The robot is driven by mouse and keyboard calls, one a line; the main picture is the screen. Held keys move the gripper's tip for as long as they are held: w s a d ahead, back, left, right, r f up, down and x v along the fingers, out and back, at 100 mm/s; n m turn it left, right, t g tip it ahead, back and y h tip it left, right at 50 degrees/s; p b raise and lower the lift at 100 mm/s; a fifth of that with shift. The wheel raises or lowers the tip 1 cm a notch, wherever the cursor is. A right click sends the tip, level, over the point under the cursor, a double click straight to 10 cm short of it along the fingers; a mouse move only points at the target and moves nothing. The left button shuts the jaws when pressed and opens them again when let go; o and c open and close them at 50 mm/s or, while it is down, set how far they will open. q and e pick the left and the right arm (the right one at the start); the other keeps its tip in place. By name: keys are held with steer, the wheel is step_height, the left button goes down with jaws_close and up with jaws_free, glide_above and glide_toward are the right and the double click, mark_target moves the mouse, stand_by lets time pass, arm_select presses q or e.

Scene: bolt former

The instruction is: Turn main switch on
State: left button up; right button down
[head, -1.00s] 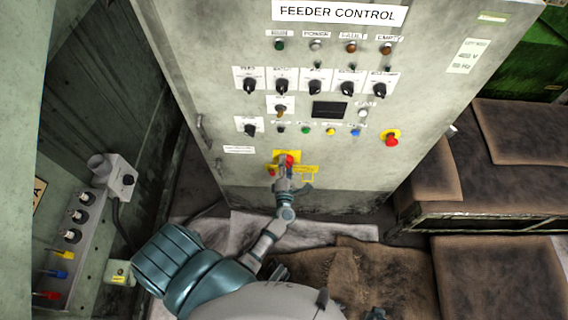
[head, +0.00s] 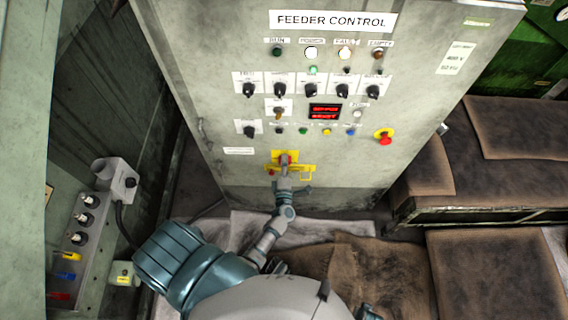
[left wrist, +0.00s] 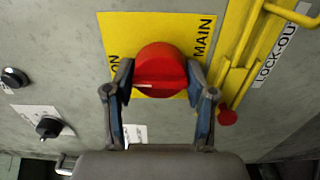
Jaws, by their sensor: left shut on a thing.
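The main switch is a red rotary knob (left wrist: 160,72) on a yellow plate (left wrist: 207,38) lettered "MAIN" and "ON" in the left wrist view. In the head view the yellow plate (head: 277,156) sits low on the grey feeder control cabinet (head: 345,178), with the knob mostly hidden by my gripper. My left gripper (left wrist: 160,88) is shut on the red knob, one finger on each side. It also shows in the head view (head: 285,168). The cabinet display (head: 325,112) is lit red, and several lamps above, such as the white one (head: 311,52), are lit. My right gripper is not in view.
A yellow lock-out bracket (left wrist: 238,70) with a small red knob stands close to the right of the switch. A side switch panel (head: 88,235) stands left, brown padded seats (head: 500,150) right.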

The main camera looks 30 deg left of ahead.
arm_select(q)
steer(key=shift+d+f, duration=0.2)
steer(key=shift+f, duration=0.05)
steer(key=o, duration=0.9)
steer(key=shift+c, duration=0.2)
steer(key=o, duration=0.3)
steer(key=shift+w, duration=0.1)
steer(key=shift+r, duration=0.15)
steer(key=v, duration=1.2)
